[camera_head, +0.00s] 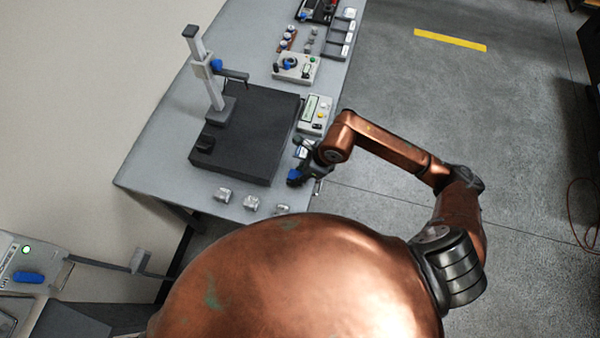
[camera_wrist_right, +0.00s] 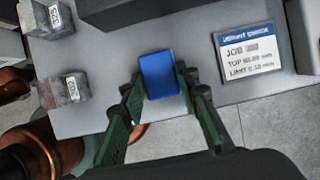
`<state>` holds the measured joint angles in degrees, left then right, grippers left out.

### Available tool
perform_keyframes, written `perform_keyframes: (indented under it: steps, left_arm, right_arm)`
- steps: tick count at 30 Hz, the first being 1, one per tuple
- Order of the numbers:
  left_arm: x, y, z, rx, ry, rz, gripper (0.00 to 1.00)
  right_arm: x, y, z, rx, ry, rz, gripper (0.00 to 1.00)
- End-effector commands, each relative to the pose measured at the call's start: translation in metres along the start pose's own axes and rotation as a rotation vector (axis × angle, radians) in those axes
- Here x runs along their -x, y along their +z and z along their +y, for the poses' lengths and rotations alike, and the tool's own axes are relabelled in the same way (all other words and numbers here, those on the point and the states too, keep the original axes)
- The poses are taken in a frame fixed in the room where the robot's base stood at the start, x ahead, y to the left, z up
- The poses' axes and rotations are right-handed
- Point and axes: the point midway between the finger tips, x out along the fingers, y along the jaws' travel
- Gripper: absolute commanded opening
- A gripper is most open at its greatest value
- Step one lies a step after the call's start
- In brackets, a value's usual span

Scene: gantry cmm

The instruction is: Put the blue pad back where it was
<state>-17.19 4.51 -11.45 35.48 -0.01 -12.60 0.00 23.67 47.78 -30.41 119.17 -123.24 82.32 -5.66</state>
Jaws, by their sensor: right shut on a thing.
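The blue pad (camera_wrist_right: 158,75) is a small blue rectangular block between the two green-and-dark fingers of my right gripper (camera_wrist_right: 155,95) in the wrist view. The gripper is shut on it. In the head view my right gripper (camera_head: 300,174) is at the table's near right edge, and the blue pad (camera_head: 293,176) shows at its tip. I cannot tell whether the pad touches the grey table top. My left gripper is not in view.
Metal blocks (camera_head: 251,203) line the near edge; two show in the wrist view (camera_wrist_right: 63,88). A printed job card (camera_wrist_right: 263,52) lies right of the pad. A readout box (camera_head: 315,113) stands beyond.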

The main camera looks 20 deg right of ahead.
Motion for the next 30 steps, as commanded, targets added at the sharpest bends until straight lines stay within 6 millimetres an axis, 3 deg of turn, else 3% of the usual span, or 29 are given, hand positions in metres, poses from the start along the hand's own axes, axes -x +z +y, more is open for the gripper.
perform_keyframes:
  steps: [8,9,16,26,30]
  left_arm:
    - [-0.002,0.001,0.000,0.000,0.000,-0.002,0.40]
    - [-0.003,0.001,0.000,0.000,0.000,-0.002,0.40]
    - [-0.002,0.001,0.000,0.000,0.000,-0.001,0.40]
    - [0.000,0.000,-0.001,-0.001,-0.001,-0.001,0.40]
    - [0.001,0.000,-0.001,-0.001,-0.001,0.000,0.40]
  right_arm:
    - [-0.002,-0.001,-0.001,0.001,-0.001,0.000,0.03]
    - [-0.002,-0.001,-0.001,0.001,-0.001,0.000,0.29]
    - [-0.001,-0.001,0.000,0.001,-0.001,0.000,0.45]
    - [0.001,0.000,0.000,0.000,-0.001,0.000,0.46]
    - [0.014,0.000,-0.002,0.002,-0.005,-0.001,0.46]
